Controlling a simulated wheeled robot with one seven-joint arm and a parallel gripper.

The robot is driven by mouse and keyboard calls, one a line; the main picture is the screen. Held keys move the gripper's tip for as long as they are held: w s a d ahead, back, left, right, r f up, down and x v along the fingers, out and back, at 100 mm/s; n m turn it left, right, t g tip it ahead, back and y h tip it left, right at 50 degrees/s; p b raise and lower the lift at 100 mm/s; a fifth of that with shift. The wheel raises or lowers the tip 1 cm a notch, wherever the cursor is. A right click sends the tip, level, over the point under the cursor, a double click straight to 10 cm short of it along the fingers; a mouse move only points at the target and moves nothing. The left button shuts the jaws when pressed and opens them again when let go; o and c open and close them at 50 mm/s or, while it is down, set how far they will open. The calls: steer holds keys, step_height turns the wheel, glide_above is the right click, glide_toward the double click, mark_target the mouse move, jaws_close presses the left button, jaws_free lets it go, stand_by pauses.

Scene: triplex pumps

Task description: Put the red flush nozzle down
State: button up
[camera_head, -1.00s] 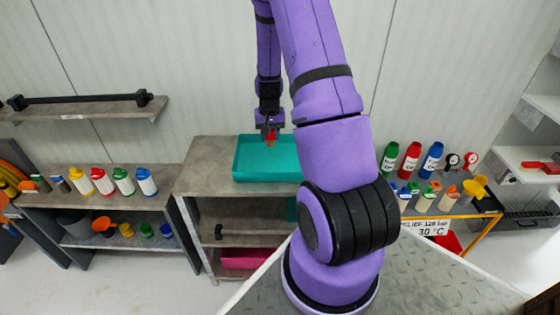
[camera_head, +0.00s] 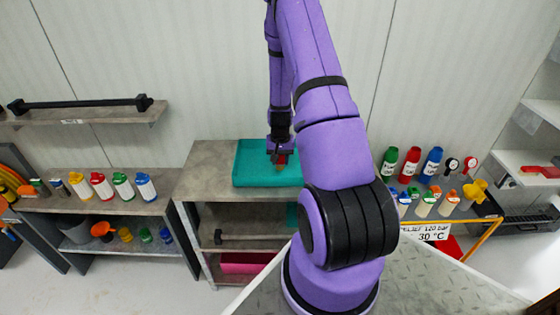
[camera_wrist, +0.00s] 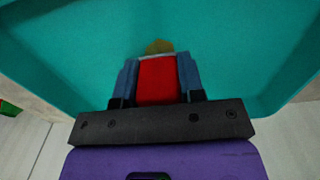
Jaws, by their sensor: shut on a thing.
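The red flush nozzle (camera_wrist: 158,80) is between the two fingers of my gripper (camera_wrist: 158,84) in the wrist view, with a yellowish tip (camera_wrist: 159,47) pointing away from the palm. In the head view the nozzle (camera_head: 282,159) shows as a small red patch at my gripper (camera_head: 281,157). My gripper is shut on it. Both are over the teal tray (camera_head: 250,165), which lies on a grey bench; the wrist view shows the tray floor (camera_wrist: 230,35) around the nozzle. I cannot tell whether the nozzle touches the tray floor.
The grey bench top (camera_head: 205,165) is bare left of the tray. My arm hides the tray's right part. A shelf with several bottles (camera_head: 98,183) stands left, and a cart with bottles (camera_head: 410,163) and nozzles stands right. A black bar (camera_head: 80,100) lies on the wall shelf.

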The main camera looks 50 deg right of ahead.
steer(key=shift+f, duration=0.35)
steer(key=shift+f, duration=0.1)
steer(key=o, duration=1)
